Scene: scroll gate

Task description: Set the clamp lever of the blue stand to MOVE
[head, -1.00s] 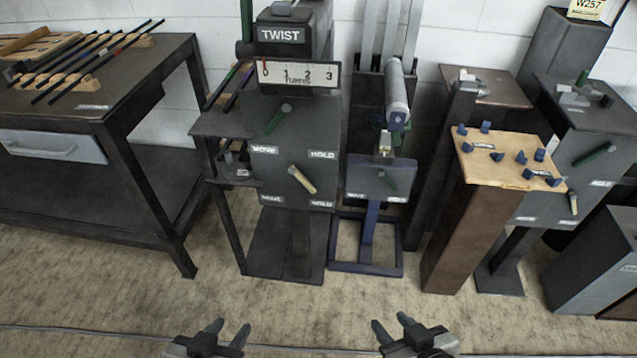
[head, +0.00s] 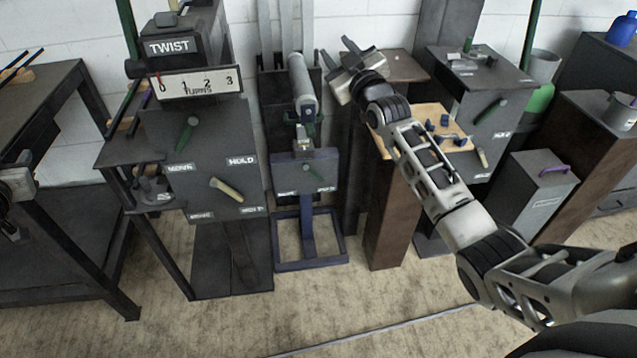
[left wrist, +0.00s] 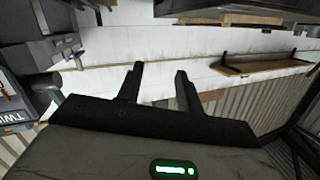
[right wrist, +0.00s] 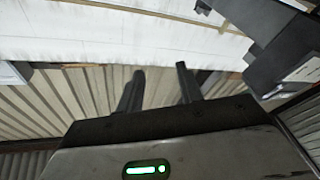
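The blue stand (head: 310,238) is in the middle of the head view, with a blue base frame and post. The lever's exact angle is hard to tell. My right gripper (head: 336,50) is raised, open and empty, above and right of the plate, touching nothing visible. My left gripper (head: 12,190) is at the left edge of the head view, partly cut off. In the left wrist view its fingers (left wrist: 158,85) are apart and empty.
A dark TWIST stand (head: 180,45) with levers stands left of the blue stand. A brown pedestal (head: 390,225) with a wooden top stands to the right, partly behind my right arm. A dark bench (head: 55,100) is at far left. Floor in front is clear.

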